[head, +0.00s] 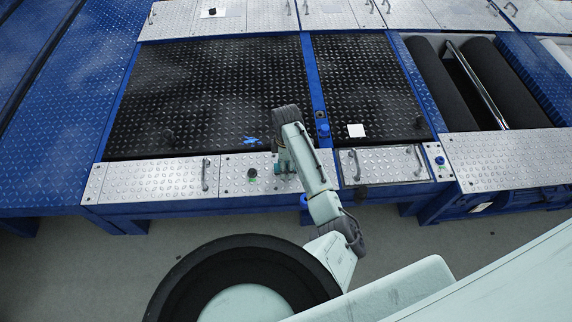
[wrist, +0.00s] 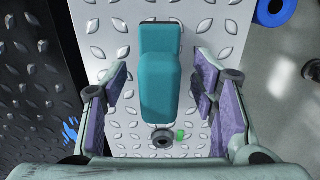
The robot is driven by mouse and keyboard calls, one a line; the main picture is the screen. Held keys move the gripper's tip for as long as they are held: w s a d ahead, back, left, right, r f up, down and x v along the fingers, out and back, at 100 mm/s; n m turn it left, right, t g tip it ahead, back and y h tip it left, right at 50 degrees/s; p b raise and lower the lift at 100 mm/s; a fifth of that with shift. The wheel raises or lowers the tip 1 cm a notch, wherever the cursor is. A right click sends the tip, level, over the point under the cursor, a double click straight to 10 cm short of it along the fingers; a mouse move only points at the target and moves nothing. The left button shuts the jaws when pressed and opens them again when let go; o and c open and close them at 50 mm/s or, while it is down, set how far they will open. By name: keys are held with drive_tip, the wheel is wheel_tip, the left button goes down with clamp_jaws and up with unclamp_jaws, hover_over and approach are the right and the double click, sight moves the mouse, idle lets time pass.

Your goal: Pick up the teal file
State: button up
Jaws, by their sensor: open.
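The teal file (wrist: 158,85) is a rounded, block-like piece with a dark end, seen from above over the silver diamond plate (wrist: 108,30). In the wrist view my gripper (wrist: 160,92) is open, with one purple-padded finger on each side of the file and a visible gap to both. The fingers do not touch it in this view. How high the fingertips are relative to the file is hard to tell. In the head view my gripper (head: 284,162) points down over the silver front strip (head: 155,178), and the file is largely hidden by it.
A dark round knob with a green part (wrist: 163,138) sits close to the file. Dark diamond-plate panels (head: 215,85) with a blue mark (head: 251,140) lie behind. A white square (head: 356,130) and black rollers (head: 440,85) are to the right. Handles (head: 205,174) stand on the strip.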

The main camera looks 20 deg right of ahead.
drive_tip(key=shift+f, duration=0.15)
drive_tip(key=shift+c, duration=0.5)
clamp_jaws()
